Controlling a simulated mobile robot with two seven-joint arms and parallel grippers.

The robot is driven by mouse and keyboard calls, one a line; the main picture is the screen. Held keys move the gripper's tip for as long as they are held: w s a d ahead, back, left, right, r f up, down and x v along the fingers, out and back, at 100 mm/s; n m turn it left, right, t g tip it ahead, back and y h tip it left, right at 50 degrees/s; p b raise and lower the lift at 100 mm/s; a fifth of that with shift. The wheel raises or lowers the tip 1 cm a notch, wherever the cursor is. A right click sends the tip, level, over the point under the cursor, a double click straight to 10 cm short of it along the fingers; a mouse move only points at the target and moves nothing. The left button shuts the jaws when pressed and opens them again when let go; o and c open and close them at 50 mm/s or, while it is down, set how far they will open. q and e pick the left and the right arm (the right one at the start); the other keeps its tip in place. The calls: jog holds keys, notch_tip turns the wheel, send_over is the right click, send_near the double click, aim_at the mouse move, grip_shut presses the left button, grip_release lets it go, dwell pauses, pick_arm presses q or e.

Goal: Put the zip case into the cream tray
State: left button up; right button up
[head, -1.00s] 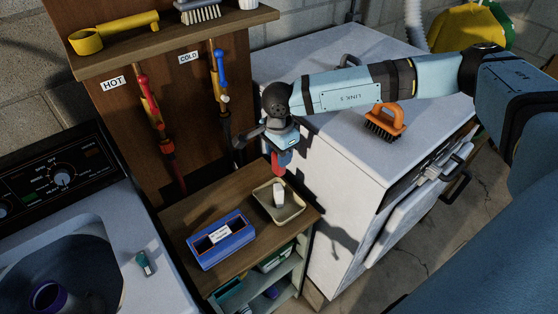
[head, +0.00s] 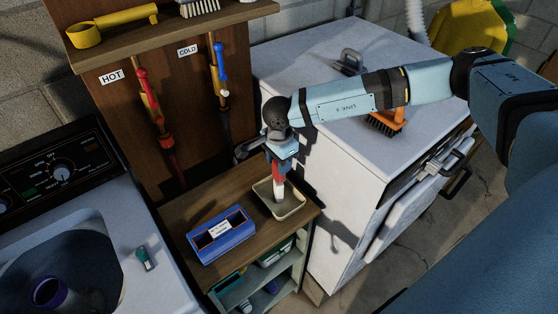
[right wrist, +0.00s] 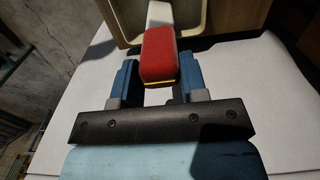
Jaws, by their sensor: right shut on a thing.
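The red zip case (head: 277,171), with a thin yellow line along its edge, is held in my right gripper (head: 281,157), which points down. In the right wrist view the red case (right wrist: 160,52) sits between the two blue fingers. The cream tray (head: 295,207) is on the wooden shelf top below the case; part of it also shows at the top of the right wrist view (right wrist: 192,22). A white item (head: 279,193) stands in the tray, right under the case; whether they touch is unclear. My left gripper is out of view.
A blue box with a white label (head: 222,236) stands left of the tray on the wooden top (head: 185,212). A white cabinet (head: 330,165) rises close on the right, with an orange brush (head: 388,120) on it. A washer (head: 70,215) is at left.

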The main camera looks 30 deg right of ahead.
jog(key=o, duration=0.7)
jog(key=shift+o, duration=1.1)
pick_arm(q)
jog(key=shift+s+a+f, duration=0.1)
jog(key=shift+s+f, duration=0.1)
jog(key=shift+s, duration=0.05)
pick_arm(e)
jog(key=shift+r, duration=0.1)
jog(key=shift+r+p, duration=0.25)
jog(key=shift+p, duration=0.1)
jog(key=shift+r+p, duration=0.45)
jog(key=shift+r, duration=0.05)
pick_arm(q)
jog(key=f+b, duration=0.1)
jog(key=b, duration=0.2)
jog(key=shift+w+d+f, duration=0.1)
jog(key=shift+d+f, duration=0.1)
pick_arm(e)
notch_tip(320, 180, up, 12)
jog(key=shift+f, duration=0.2)
